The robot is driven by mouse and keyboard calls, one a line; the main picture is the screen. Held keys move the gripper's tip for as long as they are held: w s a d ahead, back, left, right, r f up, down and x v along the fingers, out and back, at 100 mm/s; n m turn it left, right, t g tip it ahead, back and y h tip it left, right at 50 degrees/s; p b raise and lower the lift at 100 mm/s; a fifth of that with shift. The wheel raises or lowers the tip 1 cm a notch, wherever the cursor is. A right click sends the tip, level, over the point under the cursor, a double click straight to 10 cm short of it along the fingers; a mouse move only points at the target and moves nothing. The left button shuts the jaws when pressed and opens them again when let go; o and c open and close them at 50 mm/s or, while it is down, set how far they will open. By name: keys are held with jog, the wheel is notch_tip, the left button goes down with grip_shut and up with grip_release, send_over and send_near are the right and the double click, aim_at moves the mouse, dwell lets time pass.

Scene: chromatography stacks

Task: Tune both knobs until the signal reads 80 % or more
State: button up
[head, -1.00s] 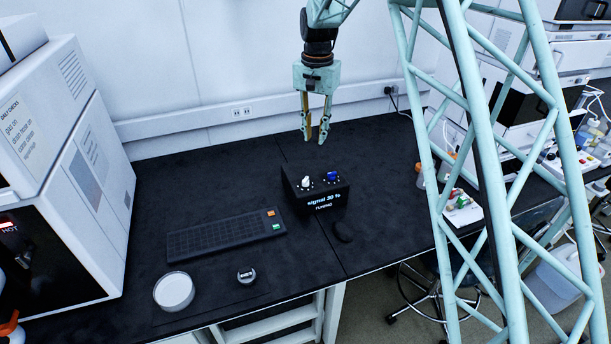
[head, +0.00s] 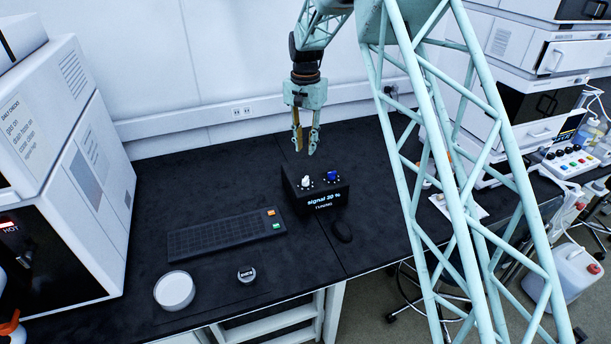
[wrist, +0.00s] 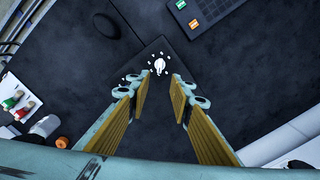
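The black tuning box (head: 318,205) stands on the dark bench. Its front display reads "signal", apparently 20 %, with "TUNING" below; the digits are small. The white knob (head: 305,182) is on the left of its top and the blue knob (head: 332,176) on the right. My gripper (head: 305,150) hangs open and empty above the box, near the white knob's side. In the wrist view the white knob (wrist: 159,65) shows beyond and between the fingertips of my gripper (wrist: 161,92), with white marks around it. The blue knob is not seen there, perhaps hidden by a finger.
A black keyboard (head: 215,236) lies left of the box and a mouse (head: 341,232) at its front right. White instruments stand left and right.

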aim_at(306, 178)
jog(key=shift+f, duration=0.15)
jog(key=shift+f+b, duration=0.45)
jog(key=shift+f, duration=6.25)
grip_shut()
